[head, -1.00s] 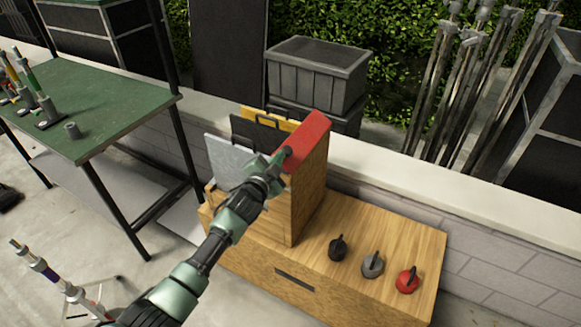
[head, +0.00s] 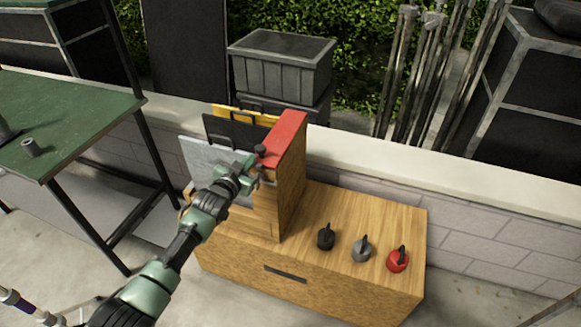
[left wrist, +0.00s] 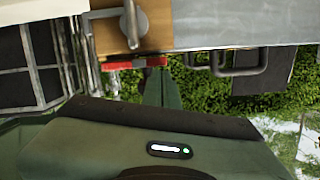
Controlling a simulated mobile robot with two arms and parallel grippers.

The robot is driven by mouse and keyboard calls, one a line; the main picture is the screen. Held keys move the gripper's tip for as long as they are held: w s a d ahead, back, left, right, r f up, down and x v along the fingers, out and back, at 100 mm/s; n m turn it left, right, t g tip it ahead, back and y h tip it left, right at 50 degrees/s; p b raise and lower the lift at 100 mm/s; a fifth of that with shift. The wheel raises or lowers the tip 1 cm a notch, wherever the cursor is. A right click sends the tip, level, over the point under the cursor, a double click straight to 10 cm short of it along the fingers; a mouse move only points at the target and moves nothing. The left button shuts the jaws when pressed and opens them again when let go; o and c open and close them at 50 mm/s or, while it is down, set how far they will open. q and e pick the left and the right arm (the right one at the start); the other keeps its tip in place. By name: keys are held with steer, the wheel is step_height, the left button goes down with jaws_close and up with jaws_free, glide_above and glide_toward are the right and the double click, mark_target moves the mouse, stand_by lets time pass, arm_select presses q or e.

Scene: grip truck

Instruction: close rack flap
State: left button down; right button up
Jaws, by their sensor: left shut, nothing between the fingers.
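The wooden rack (head: 291,190) stands on a wooden cabinet and has a red top piece (head: 285,136), which I take to be the flap; its hinge is not clear. Grey (head: 203,158), black (head: 232,133) and yellow (head: 228,112) panels stand upright in the rack. My left gripper (head: 256,163) is shut and empty at the rack's near end, close to the red piece's near edge. I cannot tell whether it touches. In the left wrist view the fingers (left wrist: 161,88) show below the red strip (left wrist: 125,65). My right gripper is out of view.
Black (head: 326,236), grey (head: 361,248) and red (head: 398,260) knobbed items sit on the cabinet top (head: 385,215). A green table (head: 75,125) stands at left. Dark crates (head: 281,70) are behind the rack, beyond a low wall (head: 400,180).

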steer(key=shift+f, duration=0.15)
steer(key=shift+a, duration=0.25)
